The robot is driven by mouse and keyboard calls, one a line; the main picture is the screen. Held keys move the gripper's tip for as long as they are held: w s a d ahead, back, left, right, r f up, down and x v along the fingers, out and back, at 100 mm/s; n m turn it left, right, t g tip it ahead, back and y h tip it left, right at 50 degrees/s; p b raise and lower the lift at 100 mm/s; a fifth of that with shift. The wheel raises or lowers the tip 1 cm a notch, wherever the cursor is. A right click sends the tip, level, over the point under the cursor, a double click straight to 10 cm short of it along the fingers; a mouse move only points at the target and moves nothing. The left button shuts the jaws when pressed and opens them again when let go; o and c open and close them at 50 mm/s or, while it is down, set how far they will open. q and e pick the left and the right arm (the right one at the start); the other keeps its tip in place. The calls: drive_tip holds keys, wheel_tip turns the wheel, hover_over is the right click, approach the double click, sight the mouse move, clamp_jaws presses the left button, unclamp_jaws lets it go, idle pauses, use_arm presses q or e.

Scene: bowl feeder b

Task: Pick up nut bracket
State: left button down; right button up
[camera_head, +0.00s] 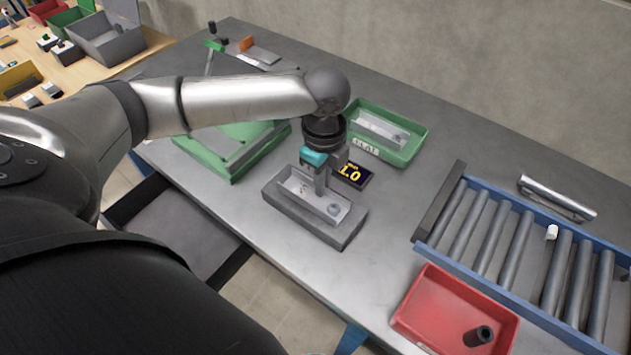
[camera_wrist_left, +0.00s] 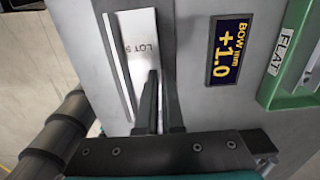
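The nut bracket (camera_head: 300,187) is a light metal piece with a raised flange and a round nut (camera_head: 333,209) near one end. It lies in the grey block fixture (camera_head: 308,222). My left gripper (camera_head: 320,190) points down at the bracket's middle. In the left wrist view the bracket (camera_wrist_left: 138,30) shows "LOT" lettering, and the fingertips (camera_wrist_left: 159,75) stand close together at its edge, one on each side. Whether they press on it I cannot tell. The nut is hidden in that view. My right gripper is not in view.
A display (camera_head: 352,174) reading "+1.0" stands beside the fixture. A green "FLAT" tray (camera_head: 412,150) holds another bracket. A green fixture (camera_head: 235,165) is behind left. A red bin (camera_head: 432,306) and a roller conveyor (camera_head: 480,225) are at right. Bare table lies between.

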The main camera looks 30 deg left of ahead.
use_arm(q)
wheel_tip(320, 180, up, 20)
drive_tip(key=p, duration=0.5)
drive_tip(key=s+d+f+n+b, duration=0.1)
drive_tip(key=d+f+n+b, duration=0.1)
drive_tip(key=n, duration=0.7)
drive_tip(key=s+d+f+n+b, duration=0.1)
drive_tip(key=d+f+n+b, duration=0.2)
drive_tip(key=n, duration=0.7)
drive_tip(key=shift+s+d+f+b, duration=0.3)
drive_tip(key=shift+s+f+b, duration=0.15)
drive_tip(key=shift+f, duration=0.35)
